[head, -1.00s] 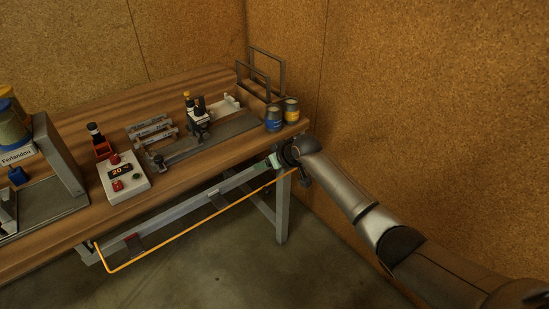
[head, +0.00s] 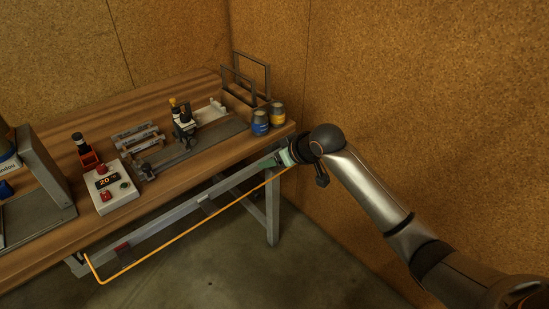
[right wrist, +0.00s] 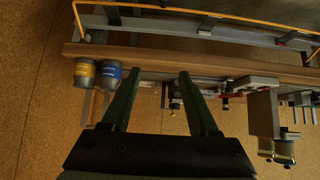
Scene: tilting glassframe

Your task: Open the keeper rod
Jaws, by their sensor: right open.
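The keeper rod is a thin orange rod (head: 195,235) with a bent end at the lower left, running along the front of the workbench. In the right wrist view the rod (right wrist: 190,13) crosses the top and bends at the left, beyond the fingertips. My right gripper (head: 270,163) is by the bench's front edge near its right corner, close to the rod's right end in the head view. In the right wrist view my right gripper (right wrist: 157,73) is open, with nothing between its two green fingers. My left gripper is not in view.
The wooden workbench (head: 190,175) holds a control box (head: 117,198), a blue can (head: 261,122), a yellow can (head: 277,114) and clamp-like fixtures (head: 137,135). A grey rail (head: 165,228) runs under the front edge. A corkboard wall (head: 420,90) stands at the right.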

